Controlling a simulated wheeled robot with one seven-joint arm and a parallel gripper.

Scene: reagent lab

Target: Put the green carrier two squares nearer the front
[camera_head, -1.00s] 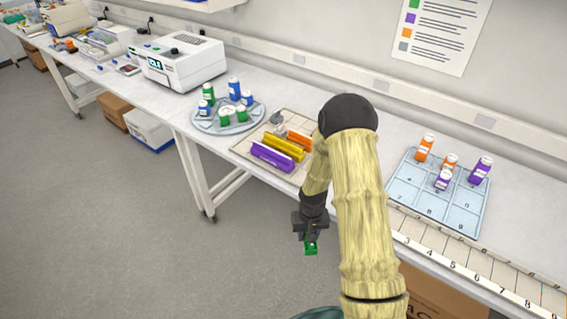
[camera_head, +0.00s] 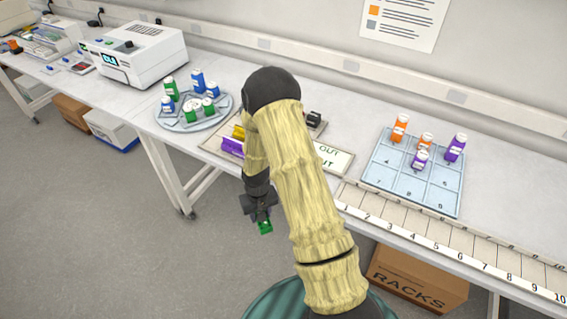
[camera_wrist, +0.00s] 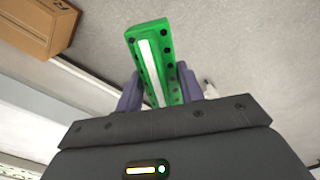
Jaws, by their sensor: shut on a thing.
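The green carrier (camera_wrist: 152,64) is a narrow green bar with a white strip and dark holes, held between the fingers of my gripper (camera_wrist: 160,92) in the wrist view. In the head view my gripper (camera_head: 262,213) hangs in front of the bench edge, over the floor, with the green carrier (camera_head: 265,228) at its tip. The carrier is clear of the bench. A numbered strip of squares (camera_head: 430,237) runs along the front of the bench at the right. Its lowest squares are close to my arm, and no carrier shows on its visible part.
A blue gridded tray (camera_head: 440,196) holds orange and purple bottles. A round rack (camera_head: 190,121) holds green and blue bottles. A tray with yellow and purple carriers (camera_head: 232,147) is partly behind my arm, near an "OUT" plate (camera_head: 335,160). A RACKS box (camera_head: 420,280) stands under the bench.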

